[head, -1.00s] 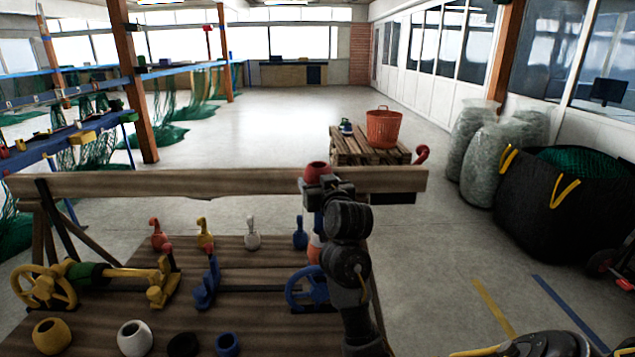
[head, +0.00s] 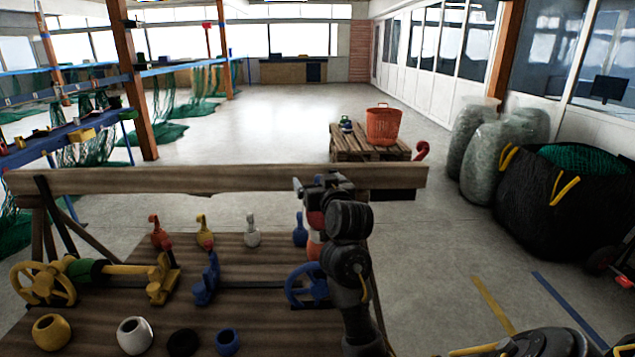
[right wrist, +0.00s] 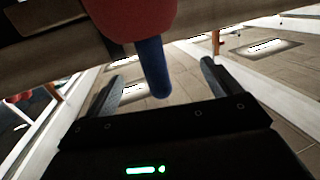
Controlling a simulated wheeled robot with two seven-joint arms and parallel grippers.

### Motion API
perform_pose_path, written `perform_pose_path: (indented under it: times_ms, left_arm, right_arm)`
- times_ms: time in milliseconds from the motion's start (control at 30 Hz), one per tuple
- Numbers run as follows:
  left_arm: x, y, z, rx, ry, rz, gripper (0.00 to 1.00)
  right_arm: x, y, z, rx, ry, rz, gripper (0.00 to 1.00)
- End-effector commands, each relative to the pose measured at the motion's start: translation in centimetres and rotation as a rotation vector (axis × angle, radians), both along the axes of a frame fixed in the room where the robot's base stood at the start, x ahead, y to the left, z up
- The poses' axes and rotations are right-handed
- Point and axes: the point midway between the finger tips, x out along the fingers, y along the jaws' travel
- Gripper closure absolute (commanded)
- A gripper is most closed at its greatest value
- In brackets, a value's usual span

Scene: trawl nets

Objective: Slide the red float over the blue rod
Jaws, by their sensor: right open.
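The red float (head: 315,219) sits around the blue rod, just below my right gripper in the head view. In the right wrist view the red float (right wrist: 132,12) is at the top edge, and the bare rounded end of the blue rod (right wrist: 154,75) sticks out of it between my fingers. My right gripper (head: 312,186) is open, its two fingers (right wrist: 163,80) spread apart on either side of the rod end and touching neither thing visibly. A white and orange-red piece (head: 314,245) shows below the red float, partly hidden by my arm. My left gripper is out of view.
A wooden beam (head: 160,181) crosses behind the bench (head: 240,268). On the bench stand several small coloured hooked pieces, a blue handwheel (head: 305,286), a yellow handwheel (head: 42,284) and a front row of round floats and rings. A pallet with an orange basket (head: 383,126) stands beyond.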

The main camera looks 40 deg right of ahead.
Motion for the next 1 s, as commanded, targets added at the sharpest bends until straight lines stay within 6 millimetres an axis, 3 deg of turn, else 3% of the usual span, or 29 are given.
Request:
perform_pose_path:
  times_ms: [500,700,1000]
  left_arm:
    - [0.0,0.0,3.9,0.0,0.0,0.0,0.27]
    - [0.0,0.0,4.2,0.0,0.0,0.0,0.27]
    - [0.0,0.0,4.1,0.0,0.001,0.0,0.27]
  right_arm:
    - [-8.1,3.6,0.7,0.002,0.0,0.002,0.11]
    - [-9.4,4.0,0.6,0.001,0.001,0.001,0.11]
    - [-9.5,4.1,0.5,0.0,0.0,0.001,0.11]
